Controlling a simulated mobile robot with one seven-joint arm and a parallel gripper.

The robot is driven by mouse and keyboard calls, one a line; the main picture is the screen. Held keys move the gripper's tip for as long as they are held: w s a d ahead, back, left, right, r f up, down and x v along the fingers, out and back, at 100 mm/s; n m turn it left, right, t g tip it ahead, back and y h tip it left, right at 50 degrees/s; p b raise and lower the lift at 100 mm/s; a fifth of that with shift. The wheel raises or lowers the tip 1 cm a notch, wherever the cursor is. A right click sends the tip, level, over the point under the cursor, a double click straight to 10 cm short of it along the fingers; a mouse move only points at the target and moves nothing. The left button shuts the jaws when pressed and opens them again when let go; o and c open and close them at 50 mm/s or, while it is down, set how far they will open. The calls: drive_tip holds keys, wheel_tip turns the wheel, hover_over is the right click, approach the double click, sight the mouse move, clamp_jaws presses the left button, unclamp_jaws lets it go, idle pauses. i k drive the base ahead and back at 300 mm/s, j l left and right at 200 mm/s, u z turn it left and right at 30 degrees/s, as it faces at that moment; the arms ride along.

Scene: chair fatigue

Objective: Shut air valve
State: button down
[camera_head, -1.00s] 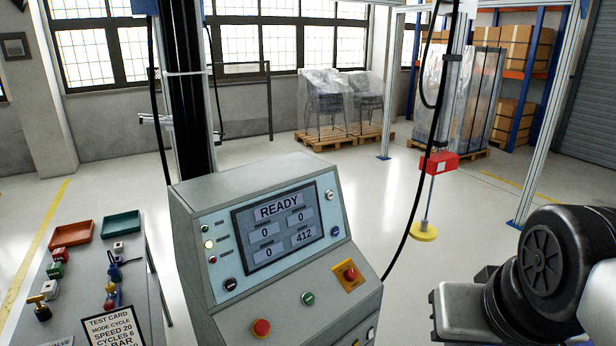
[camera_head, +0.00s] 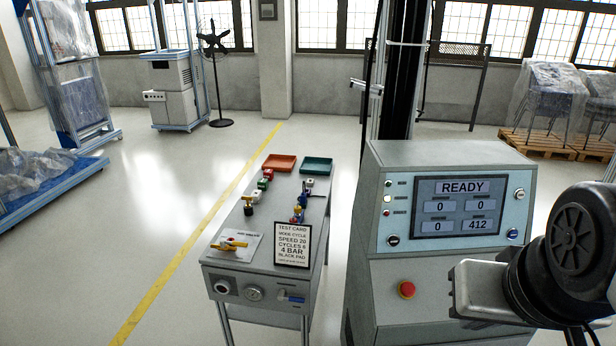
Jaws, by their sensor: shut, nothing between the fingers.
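A yellow lever valve (camera_head: 233,244) sits on a white plate (camera_head: 247,254) on top of the grey bench, at its near left end. The plate's lettering is too small to read fully now. The bench front has a round knob (camera_head: 222,287), a dial gauge (camera_head: 254,294) and a small blue-handled fitting (camera_head: 291,297). I cannot tell for sure which of these is the air valve. My arm shows at the right edge, well apart from the bench and in front of the console's right side. My gripper's fingers are not visible.
The console (camera_head: 445,152) reads READY and has a red button (camera_head: 406,289); it stands right of the bench. A test card (camera_head: 293,245), an orange tray (camera_head: 279,163), a green tray (camera_head: 317,167) and several small fittings are on the bench. Floor left of the bench (camera_head: 150,220) is clear.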

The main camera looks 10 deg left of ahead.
sight(235, 244)
drive_tip(key=i+j+u, duration=0.1)
drive_tip(key=u, duration=0.25)
drive_tip(key=i+j+u, duration=0.15)
drive_tip(key=j+u, duration=0.25)
drive_tip(key=i+j+u, duration=0.1)
drive_tip(key=u, duration=0.25)
drive_tip(key=i+j+z, duration=0.15)
drive_tip(key=i, duration=0.3)
drive_tip(key=i+j+z, duration=0.1)
drive_tip(key=i+j, duration=0.3)
